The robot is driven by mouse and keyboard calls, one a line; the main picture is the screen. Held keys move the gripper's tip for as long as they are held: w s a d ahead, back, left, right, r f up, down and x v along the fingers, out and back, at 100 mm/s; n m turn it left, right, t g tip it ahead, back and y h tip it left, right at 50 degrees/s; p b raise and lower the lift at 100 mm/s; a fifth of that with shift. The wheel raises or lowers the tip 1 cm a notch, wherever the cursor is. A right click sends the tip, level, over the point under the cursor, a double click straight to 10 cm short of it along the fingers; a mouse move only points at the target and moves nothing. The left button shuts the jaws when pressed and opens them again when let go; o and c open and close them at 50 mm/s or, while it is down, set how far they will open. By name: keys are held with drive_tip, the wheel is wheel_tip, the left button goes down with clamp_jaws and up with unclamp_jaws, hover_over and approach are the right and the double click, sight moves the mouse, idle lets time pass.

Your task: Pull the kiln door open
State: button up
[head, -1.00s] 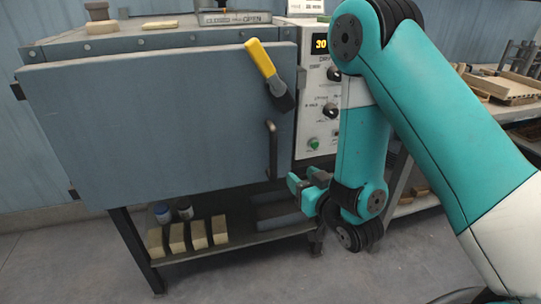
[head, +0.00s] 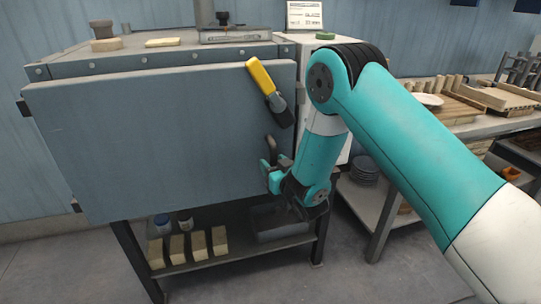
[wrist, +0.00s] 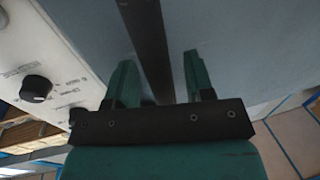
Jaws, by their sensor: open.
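The kiln door (head: 150,145) is a broad blue-grey panel with hinges at its left edge. I cannot tell whether it is fully closed or slightly ajar. A lever with a yellow grip (head: 261,76) slants down to the right near its upper right corner. The dark vertical bar handle (head: 271,145) is lower on the right side, its lower part hidden by my gripper. My gripper (head: 273,172) is open at the handle. In the wrist view the bar (wrist: 148,40) runs between the two green fingers of my gripper (wrist: 157,68), with gaps on both sides.
The control panel (wrist: 50,60) is left of the fingers in the wrist view and mostly behind my arm in the head view. A lower shelf (head: 225,252) holds several bricks. A workbench (head: 480,122) stands at right. The floor in front is clear.

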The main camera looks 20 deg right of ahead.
drive_tip(key=shift+w+a+r+p, duration=0.15)
drive_tip(key=shift+w+r+p, duration=0.1)
drive_tip(key=shift+w+p, duration=0.4)
drive_tip(key=shift+w+f, duration=0.2)
drive_tip(key=shift+w, duration=0.05)
clamp_jaws()
drive_tip(key=shift+f, duration=0.1)
